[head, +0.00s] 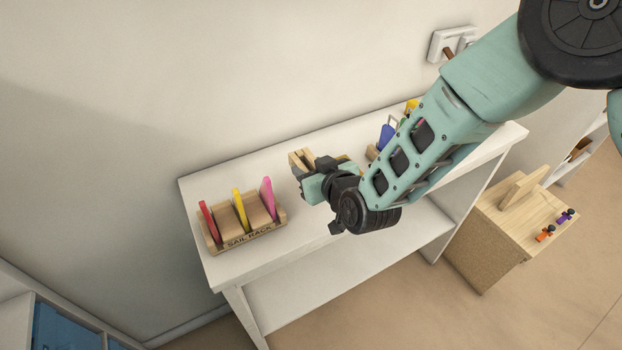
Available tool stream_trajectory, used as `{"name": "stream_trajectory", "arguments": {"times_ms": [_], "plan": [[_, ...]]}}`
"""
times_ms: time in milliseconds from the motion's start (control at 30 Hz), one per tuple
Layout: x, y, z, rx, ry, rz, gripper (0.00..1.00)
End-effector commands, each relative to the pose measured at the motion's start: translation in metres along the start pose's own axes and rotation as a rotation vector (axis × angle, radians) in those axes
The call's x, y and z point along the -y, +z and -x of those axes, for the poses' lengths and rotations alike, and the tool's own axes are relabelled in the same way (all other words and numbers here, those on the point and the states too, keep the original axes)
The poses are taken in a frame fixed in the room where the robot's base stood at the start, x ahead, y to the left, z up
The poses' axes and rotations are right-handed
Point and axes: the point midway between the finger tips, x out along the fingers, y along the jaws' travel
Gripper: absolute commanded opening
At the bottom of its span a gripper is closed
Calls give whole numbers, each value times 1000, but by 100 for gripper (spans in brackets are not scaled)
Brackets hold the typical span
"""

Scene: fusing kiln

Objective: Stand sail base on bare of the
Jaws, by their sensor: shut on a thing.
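My gripper (305,175) is over the middle of the white table, shut on a small light-wood piece (301,157) that looks like a sail base. Dark gaps show in the wood, and the jaws hide part of it. I cannot tell whether it touches the table. To the left, a wooden rack (243,238) labelled SAIL RACK holds an upright red sail (209,222), a yellow sail (240,210) and a pink sail (268,198). To the right, a blue piece (386,138) and other coloured pieces are partly hidden behind my arm.
The white table (225,272) stands against the wall, with bare top between the rack and my gripper. A yellow piece (411,106) shows near its right end. A wooden cabinet (490,245) stands right of the table, with small orange and purple items on top.

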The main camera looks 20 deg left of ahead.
Motion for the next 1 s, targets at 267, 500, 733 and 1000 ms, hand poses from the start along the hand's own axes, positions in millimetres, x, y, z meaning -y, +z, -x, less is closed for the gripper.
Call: {"name": "stream_trajectory", "arguments": {"times_ms": [267, 500, 733, 1000], "plan": [[0, 26, -11, 0, 0, 0, 16], [0, 38, -16, -3, 0, 0, 16], [0, 40, -17, -3, 0, 0, 16], [0, 41, -18, -2, 0, 0, 65]]}}
